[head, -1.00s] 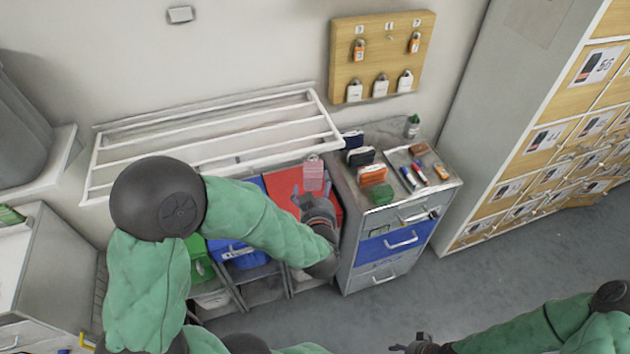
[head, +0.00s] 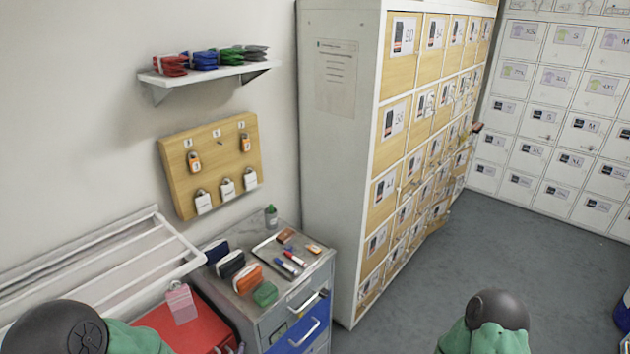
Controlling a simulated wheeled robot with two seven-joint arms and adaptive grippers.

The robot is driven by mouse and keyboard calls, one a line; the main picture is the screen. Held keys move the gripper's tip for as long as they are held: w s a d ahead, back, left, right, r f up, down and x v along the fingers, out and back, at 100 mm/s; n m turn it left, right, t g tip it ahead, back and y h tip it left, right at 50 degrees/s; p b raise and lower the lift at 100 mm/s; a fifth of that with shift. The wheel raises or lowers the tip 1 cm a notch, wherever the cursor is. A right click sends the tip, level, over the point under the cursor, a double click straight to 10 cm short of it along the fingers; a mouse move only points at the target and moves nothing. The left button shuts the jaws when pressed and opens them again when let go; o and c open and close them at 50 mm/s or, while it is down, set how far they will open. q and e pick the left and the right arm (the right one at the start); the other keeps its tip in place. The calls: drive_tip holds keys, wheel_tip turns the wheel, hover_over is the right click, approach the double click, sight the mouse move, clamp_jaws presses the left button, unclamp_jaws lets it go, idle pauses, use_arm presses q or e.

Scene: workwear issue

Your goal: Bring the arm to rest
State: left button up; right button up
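My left arm shows at the bottom left, with its dark joint and green sleeve. Only what look like the grey fingertips of my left gripper (head: 232,349) show at the bottom edge, by the red bin (head: 185,325). I cannot tell whether they are open or shut. A pink tag (head: 181,303) hangs at the end of the white rack (head: 110,265), above the red bin and apart from those fingertips. Of my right arm, only a dark joint and green sleeve show at the bottom right. My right gripper is out of view.
A grey drawer cabinet (head: 275,316) carries several pouches, a tray (head: 268,250) with markers, and a small bottle (head: 271,215). A padlock board (head: 212,163) and a shelf (head: 208,76) hang on the wall. Lockers (head: 400,120) stand to the right. The floor (head: 500,250) there is clear.

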use_arm(q)
drive_tip(key=s+d+f+g+h+b, duration=0.2)
drive_tip(key=s+f, duration=0.3)
drive_tip(key=f, duration=0.3)
drive_tip(key=s+d+f+g+h+b, duration=0.2)
drive_tip(key=s+d+f+g, duration=0.2)
drive_tip(key=f, duration=0.5)
drive_tip(key=s+d+f+m+g+h+b, duration=0.1)
drive_tip(key=s+d+f+g+b, duration=0.1)
drive_tip(key=s+f, duration=0.5)
drive_tip(key=shift+s+d+f+g+h, duration=0.4)
drive_tip(key=shift+d+f, duration=0.4)
drive_tip(key=shift+d, duration=0.45)
drive_tip(key=shift+w, duration=0.15)
idle(1.1)
